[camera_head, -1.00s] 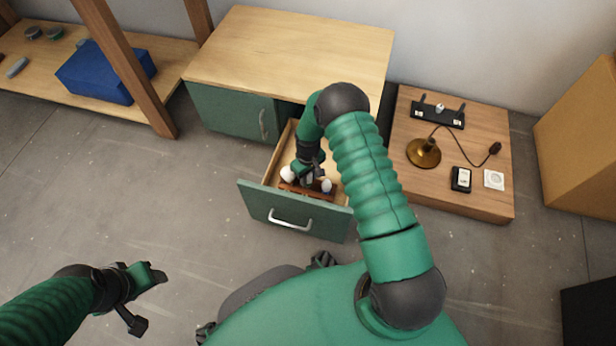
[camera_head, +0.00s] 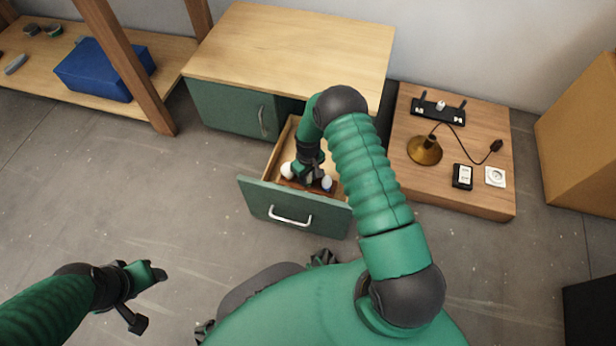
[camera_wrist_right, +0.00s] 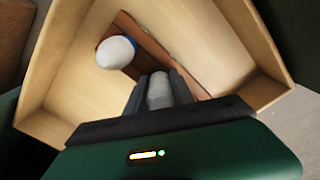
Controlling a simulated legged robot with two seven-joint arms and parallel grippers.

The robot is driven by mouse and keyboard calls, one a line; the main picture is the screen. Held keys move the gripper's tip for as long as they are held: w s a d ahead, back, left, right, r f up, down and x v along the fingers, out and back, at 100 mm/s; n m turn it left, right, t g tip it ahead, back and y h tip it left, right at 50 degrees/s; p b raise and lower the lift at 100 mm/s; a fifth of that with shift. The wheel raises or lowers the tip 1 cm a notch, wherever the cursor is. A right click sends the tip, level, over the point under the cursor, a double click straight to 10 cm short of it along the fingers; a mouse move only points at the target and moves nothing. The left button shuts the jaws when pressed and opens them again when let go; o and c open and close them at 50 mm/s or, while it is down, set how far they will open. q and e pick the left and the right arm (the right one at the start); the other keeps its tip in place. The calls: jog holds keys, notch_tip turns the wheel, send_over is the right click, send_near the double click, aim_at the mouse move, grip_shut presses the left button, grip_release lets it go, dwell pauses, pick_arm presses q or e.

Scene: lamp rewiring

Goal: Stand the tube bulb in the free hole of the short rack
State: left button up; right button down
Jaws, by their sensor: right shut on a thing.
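My right gripper (camera_head: 312,180) is down inside the open drawer. In the right wrist view its fingers (camera_wrist_right: 160,92) are shut on the tube bulb (camera_wrist_right: 159,88), a pale grey-white cylinder. The bulb's lower end is hidden, so I cannot tell whether it sits in a hole. The short reddish-brown rack (camera_head: 291,184) lies in the drawer under the gripper; it also shows in the wrist view (camera_wrist_right: 180,72). Another white bulb (camera_head: 287,170) is to the left. My left gripper (camera_head: 148,298) is open and empty above the floor.
The drawer (camera_head: 255,204) is pulled out of the green cabinet (camera_head: 225,112), and its walls surround my right gripper. A low wooden table (camera_head: 470,199) at right bears a brass lamp base (camera_head: 424,150), a switch (camera_head: 462,176) and a socket (camera_head: 495,176). The floor at left is clear.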

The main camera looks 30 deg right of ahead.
jog(key=shift+s+a+f, duration=0.1)
jog(key=shift+f, duration=0.05)
jog(key=c, duration=1.2)
grip_release()
jog(key=shift+f, duration=0.1)
jog(key=shift+o, duration=0.9)
